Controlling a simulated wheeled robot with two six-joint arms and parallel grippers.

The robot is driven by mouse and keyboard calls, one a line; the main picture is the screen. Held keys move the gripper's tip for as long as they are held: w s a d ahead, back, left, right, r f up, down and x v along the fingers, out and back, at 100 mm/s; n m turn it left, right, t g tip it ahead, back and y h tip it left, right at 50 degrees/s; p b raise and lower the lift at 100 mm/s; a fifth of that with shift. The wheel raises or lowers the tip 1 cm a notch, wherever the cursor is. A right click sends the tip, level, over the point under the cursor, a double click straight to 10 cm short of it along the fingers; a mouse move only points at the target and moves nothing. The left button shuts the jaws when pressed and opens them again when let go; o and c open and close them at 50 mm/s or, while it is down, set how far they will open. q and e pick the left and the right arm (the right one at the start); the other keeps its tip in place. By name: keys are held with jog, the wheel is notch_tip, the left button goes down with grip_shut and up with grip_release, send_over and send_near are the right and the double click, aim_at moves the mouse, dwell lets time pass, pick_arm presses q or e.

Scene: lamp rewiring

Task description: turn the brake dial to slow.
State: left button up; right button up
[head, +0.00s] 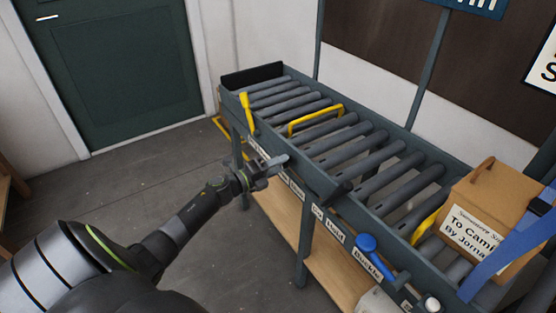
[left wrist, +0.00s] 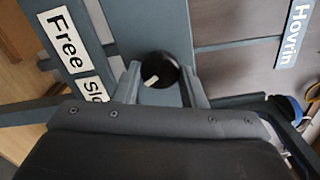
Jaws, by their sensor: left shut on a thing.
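The brake dial (left wrist: 158,70) is a round black knob with a white pointer mark, seen in the left wrist view. Its mark points to the lower left, roughly toward the partly covered "Slo…" label (left wrist: 96,91). The "Free" label (left wrist: 65,40) sits above that one. My left gripper (left wrist: 163,85) has one finger on each side of the dial and is shut on it. In the head view the left gripper (head: 274,166) is at the conveyor's front rail, and it hides the dial there. My right gripper is out of view.
The roller conveyor (head: 305,161) has a yellow bar (head: 316,118) and yellow lever (head: 247,112). Along its front are a dark handle (head: 340,189), a "Hold" label (head: 335,229) and a blue lever (head: 366,243). A cardboard parcel (head: 487,205) sits at right. Open floor lies left.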

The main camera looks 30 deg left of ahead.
pick_arm(q)
jog(key=shift+r+n+p, duration=0.1)
jog(key=shift+n+p, duration=0.8)
jog(key=shift+n, duration=0.6)
jog(key=o, duration=1)
jog(key=b+v, duration=0.2)
jog(key=v, duration=1.5)
jog(key=shift+s+a, duration=0.15)
jog(key=shift+s, duration=0.05)
